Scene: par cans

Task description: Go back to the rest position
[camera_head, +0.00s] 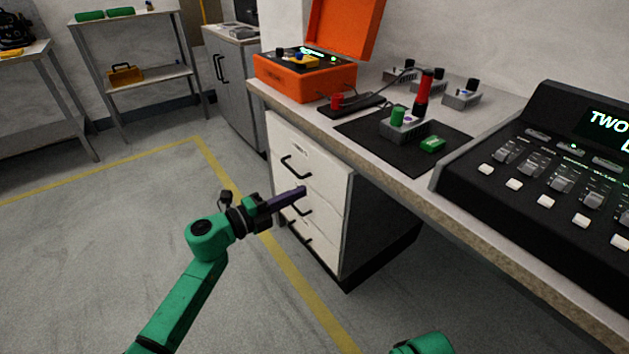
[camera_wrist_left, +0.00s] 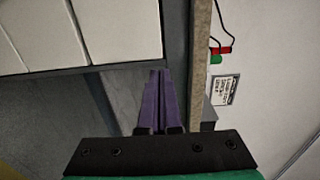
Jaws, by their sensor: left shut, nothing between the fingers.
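My left arm is green and comes in from the lower left in the head view. Its gripper (camera_head: 300,191) has purple fingers that are shut with nothing between them. They point right, in front of the white drawer unit (camera_head: 325,205); whether they touch it I cannot tell. In the left wrist view the purple fingers (camera_wrist_left: 160,100) lie side by side, close together. A green part of mine shows at the bottom edge of the head view. My right gripper is not in view.
The workbench (camera_head: 490,220) carries an open orange case (camera_head: 305,78), a black mat (camera_head: 365,135) with a grey box (camera_head: 403,127), and a black console (camera_head: 550,160). Shelves (camera_head: 150,75) and a grey cabinet (camera_head: 238,90) stand behind. The floor at left is clear.

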